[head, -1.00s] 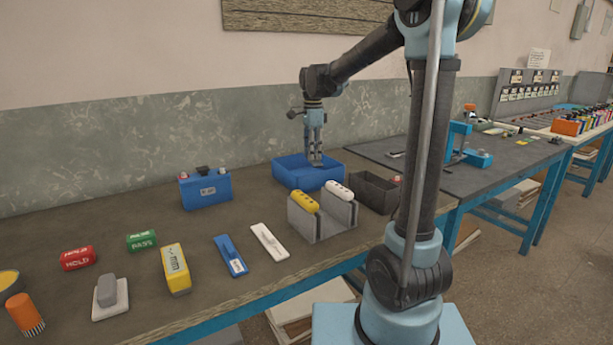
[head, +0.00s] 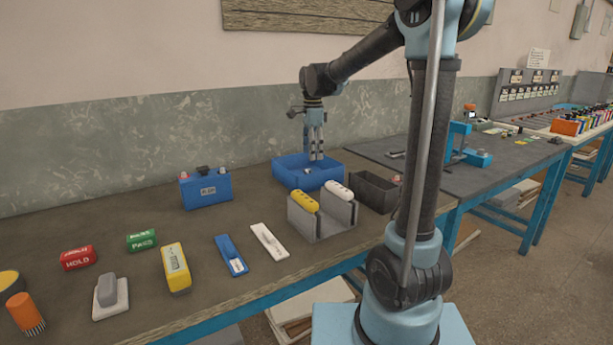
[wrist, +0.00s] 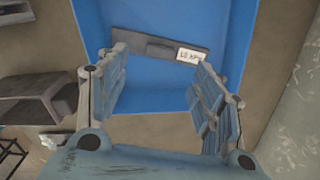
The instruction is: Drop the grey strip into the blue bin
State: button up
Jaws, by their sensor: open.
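The blue bin (head: 310,181) stands at the back of the bench; its inside also fills the middle of the wrist view (wrist: 150,80). The grey strip (wrist: 145,45) lies on the bin's floor with a white label at its right end. In the head view only a small light part of it (head: 307,171) shows inside the bin. My gripper (head: 316,157) points down over the bin, with its fingers apart. In the wrist view my gripper (wrist: 160,68) is open and empty, with the strip apart from it beyond the fingertips.
A grey holder (head: 322,222) with yellow and white pieces stands in front of the bin. A dark open box (head: 374,193) stands to its right, and a blue battery (head: 206,189) to its left. Blue and white strips (head: 268,240) lie on the bench's front half.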

notch_tip(320, 180, up, 11)
dwell(0.4)
jog(key=shift+r, duration=0.1)
